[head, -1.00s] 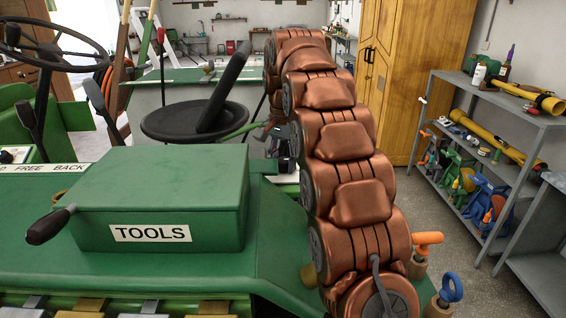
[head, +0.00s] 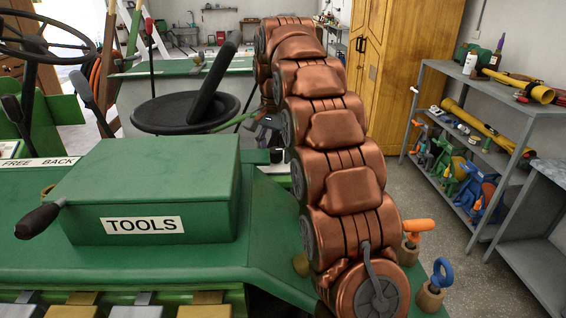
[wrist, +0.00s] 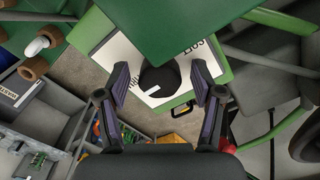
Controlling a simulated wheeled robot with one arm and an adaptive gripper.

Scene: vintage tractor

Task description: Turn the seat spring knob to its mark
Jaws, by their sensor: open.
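The seat spring knob (wrist: 158,80) is round and black in the wrist view, with a short white line on its face towards the lower side. It sits on a white label plate (wrist: 123,57) with black lettering, partly hidden by the knob and my fingers. My gripper (wrist: 160,70) is open, with one finger on each side of the knob and a visible gap to it. In the head view my gripper (head: 268,127) is small, beside the black tractor seat (head: 170,115).
A green toolbox (head: 150,190) marked TOOLS stands on the green bodywork in front, with a dark-handled crank at its left. A green panel (wrist: 180,22) lies close above the knob in the wrist view. A grey shelf (head: 480,130) stands at the right.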

